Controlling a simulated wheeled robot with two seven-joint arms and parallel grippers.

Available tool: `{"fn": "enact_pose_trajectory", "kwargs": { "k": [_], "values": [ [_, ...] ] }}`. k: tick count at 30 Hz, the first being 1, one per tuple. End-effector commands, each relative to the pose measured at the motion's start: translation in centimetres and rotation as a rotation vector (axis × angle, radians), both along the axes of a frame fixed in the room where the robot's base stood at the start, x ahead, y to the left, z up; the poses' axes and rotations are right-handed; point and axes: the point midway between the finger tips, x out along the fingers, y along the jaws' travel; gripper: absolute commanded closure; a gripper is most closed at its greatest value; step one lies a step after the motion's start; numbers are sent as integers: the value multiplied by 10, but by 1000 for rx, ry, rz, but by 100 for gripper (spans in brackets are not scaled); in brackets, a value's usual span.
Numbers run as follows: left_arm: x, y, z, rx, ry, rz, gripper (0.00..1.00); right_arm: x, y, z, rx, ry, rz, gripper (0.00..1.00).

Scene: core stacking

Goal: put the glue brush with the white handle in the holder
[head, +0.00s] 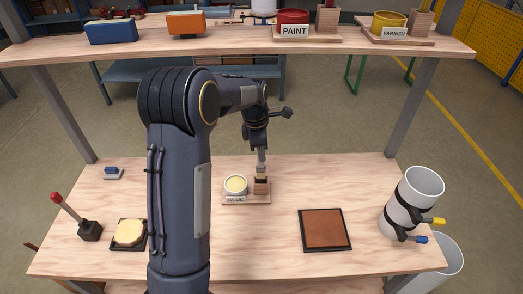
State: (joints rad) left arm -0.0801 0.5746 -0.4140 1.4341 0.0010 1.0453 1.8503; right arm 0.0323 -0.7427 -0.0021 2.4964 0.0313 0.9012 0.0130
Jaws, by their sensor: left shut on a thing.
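My left gripper (262,151) points down over the small wooden tray (232,203) in the middle of the table. It is shut on the glue brush (261,169), of which only a short pale piece and a dark lower end show. The brush looks upright, right above or at the top of the wooden holder block (262,188); I cannot tell how far it is inside. A round glue pot (235,184) with cream contents stands left of the holder, behind a small label. My right gripper is out of view.
A brown square pad (325,229) lies right of the tray. A white cylinder (424,182) with clamps stands at the right edge. A red-tipped tool in a black block (89,230) stands left. The shelf above holds paint (293,17) and varnish (390,20) pots.

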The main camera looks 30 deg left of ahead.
Motion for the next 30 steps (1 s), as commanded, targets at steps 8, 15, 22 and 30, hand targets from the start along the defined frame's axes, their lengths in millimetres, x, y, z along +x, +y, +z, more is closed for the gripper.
{"fn": "enact_pose_trajectory", "kwargs": {
  "k": [8, 15, 22, 30],
  "values": [
    [0, 0, -3, 0, 0, 0, 100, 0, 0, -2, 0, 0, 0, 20],
    [0, 0, -11, 0, 0, 0, 100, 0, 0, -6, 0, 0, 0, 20],
    [0, 0, -18, 0, 0, 1, 100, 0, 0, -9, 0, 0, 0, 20],
    [0, 0, -26, 0, 0, 1, 100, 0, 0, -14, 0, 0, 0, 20]
  ]
}}
